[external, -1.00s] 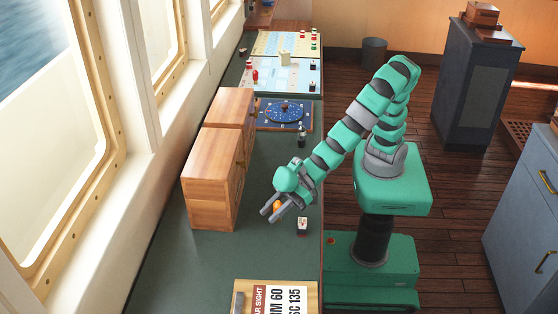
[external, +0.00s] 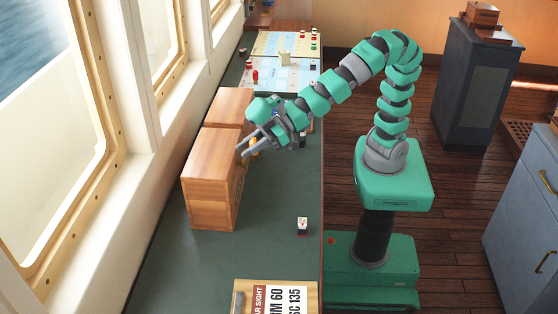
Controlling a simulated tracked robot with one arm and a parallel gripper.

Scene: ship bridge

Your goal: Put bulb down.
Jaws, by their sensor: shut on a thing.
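My gripper (external: 248,149) is shut on a small orange bulb (external: 254,142), which shows between the fingers. The gripper is beside the wooden cabinet (external: 208,175), in front of its right side near the top edge. The bulb is partly hidden by the fingers. I cannot tell whether the gripper or the bulb touches the cabinet. The green counter (external: 268,255) runs below.
A small white, red and black item (external: 302,224) stands on the counter. A lettered board (external: 278,297) lies at the front. Charts with red pieces (external: 283,72) lie at the back. My arm covers most of the blue dial board. The counter's middle is clear.

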